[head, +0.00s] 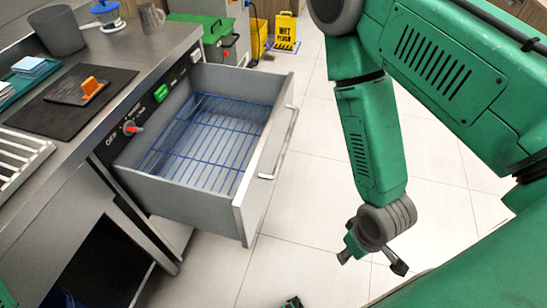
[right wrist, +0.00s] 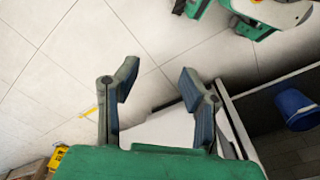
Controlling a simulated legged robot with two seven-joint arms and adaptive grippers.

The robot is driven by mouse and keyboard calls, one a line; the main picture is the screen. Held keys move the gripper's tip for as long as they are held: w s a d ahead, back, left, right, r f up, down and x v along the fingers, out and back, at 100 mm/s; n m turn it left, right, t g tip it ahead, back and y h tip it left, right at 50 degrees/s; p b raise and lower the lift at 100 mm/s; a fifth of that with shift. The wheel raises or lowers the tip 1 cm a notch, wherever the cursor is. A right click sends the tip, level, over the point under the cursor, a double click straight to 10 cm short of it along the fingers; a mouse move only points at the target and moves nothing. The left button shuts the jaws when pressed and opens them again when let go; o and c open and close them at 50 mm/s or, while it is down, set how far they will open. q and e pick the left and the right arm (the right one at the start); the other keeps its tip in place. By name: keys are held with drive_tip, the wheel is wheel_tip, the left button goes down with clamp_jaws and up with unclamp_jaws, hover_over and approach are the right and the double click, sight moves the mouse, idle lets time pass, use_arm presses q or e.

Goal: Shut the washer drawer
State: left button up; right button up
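The grey washer drawer (head: 248,188) is pulled well out from under the steel counter in the head view. A blue wire rack (head: 205,140) lies inside it. Its pale bar handle (head: 282,145) runs along the front panel. My right gripper (head: 372,262) hangs to the right of the drawer front, apart from the handle, with nothing held. In the right wrist view my right gripper (right wrist: 157,76) has its fingers spread, with a pale panel partly visible behind them. A small green and black piece at the head view's bottom edge may be my left gripper, mostly cut off.
The steel counter (head: 185,38) holds a dark mat (head: 45,115), a grey bin (head: 57,30) and a metal jug. A yellow wet-floor sign (head: 286,32) stands at the back. A blue bucket (right wrist: 296,108) sits in a dark space. Tiled floor right of the drawer is clear.

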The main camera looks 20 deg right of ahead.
drive_tip(key=shift+s+f, duration=0.15)
drive_tip(key=shift+f, duration=0.1)
clamp_jaws()
drive_tip(key=a+f+m+g+y+b, duration=0.3)
drive_tip(key=f+m+g+b, duration=0.1)
drive_tip(key=f+m+b, duration=0.35)
drive_tip(key=m+t+y+b, duration=1.1)
drive_tip(key=m+t+b, duration=0.35)
drive_tip(key=m, duration=0.45)
approach(268, 156)
drive_tip(key=shift+t, duration=0.25)
drive_tip(key=x, duration=0.4)
drive_tip(key=f+x, duration=0.1)
drive_tip(key=x, duration=0.1)
drive_tip(key=shift+a, duration=0.35)
drive_tip(key=shift+w+a+r, duration=0.15)
drive_tip(key=shift+w+a, duration=0.2)
drive_tip(key=shift+w, duration=0.25)
